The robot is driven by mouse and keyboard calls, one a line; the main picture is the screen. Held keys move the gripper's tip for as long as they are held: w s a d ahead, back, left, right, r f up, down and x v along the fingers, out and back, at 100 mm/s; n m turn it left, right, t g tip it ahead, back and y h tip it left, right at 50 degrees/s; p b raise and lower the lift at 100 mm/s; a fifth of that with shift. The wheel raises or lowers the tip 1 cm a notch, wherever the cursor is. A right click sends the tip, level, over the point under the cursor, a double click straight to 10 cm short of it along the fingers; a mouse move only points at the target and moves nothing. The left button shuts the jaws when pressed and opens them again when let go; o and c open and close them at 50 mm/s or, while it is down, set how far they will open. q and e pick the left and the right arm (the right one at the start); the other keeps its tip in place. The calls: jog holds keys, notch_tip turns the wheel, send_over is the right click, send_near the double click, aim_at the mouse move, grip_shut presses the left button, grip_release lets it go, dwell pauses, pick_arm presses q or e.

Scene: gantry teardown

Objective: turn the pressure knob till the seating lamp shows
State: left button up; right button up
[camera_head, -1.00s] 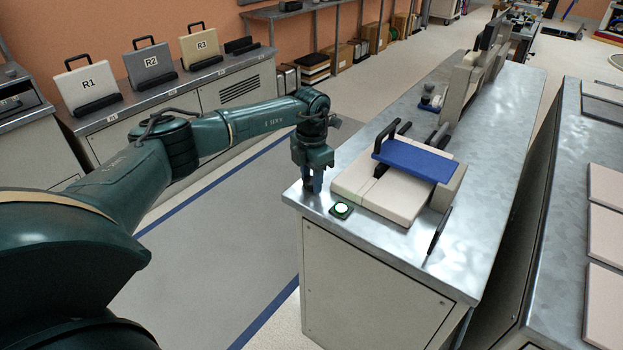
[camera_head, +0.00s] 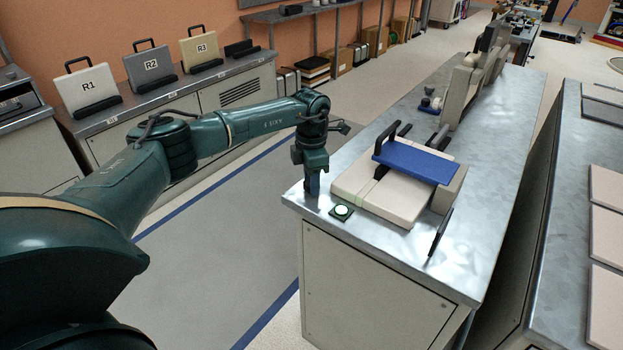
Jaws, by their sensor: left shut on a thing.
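My left gripper (camera_head: 312,187) points down at the near left corner of the steel bench (camera_head: 480,215). It is shut on what I take to be the pressure knob, which the fingers hide. Just right of it, a small dark green square unit with a bright, whitish round top (camera_head: 342,211) sits on the bench; it looks like the lamp. Beside it lies a cream block fixture (camera_head: 400,204) with a blue plate (camera_head: 415,161) and a black handle over it. My right gripper is not in view.
A thin black upright bar (camera_head: 440,232) stands near the bench's right edge. Cream housings (camera_head: 463,92) stand farther back. Another bench with pale panels (camera_head: 605,235) is at the right. Cases R1, R2 and R3 (camera_head: 200,46) stand on the back-left counter.

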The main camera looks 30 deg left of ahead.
pick_arm(q)
jog(key=o, duration=1)
notch_tip(320, 180, up, 13)
jog(key=shift+r, duration=0.15)
dwell(0.4)
